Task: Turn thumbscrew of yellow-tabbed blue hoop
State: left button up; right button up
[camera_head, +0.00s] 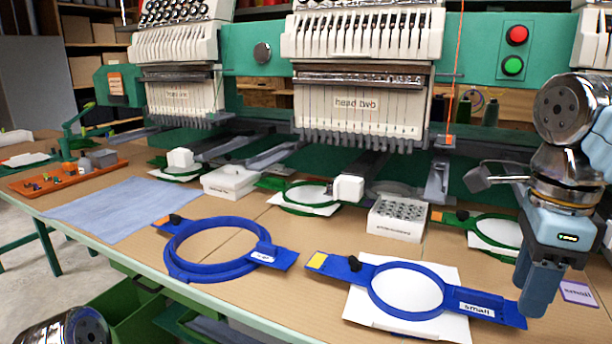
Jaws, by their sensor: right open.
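The yellow-tabbed blue hoop (379,307) lies on white fabric (364,301) at the front right of the table, with a "small" label on its right arm. Its yellow tab (316,260) is at the left end. Its black thumbscrew (354,263) stands between the tab and the ring. My left gripper is not in view; only a part of my left arm shows at the bottom left.
Another blue hoop (172,262) with an orange tab and black knob lies left. Green hoops (286,204) sit below the embroidery heads. A white box with holes (397,218) stands behind the yellow-tabbed hoop. A purple-edged card (579,293) lies right. Blue cloth (118,208) covers the left table.

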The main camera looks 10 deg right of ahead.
aim_at(357, 266)
jog(key=k, duration=1.25)
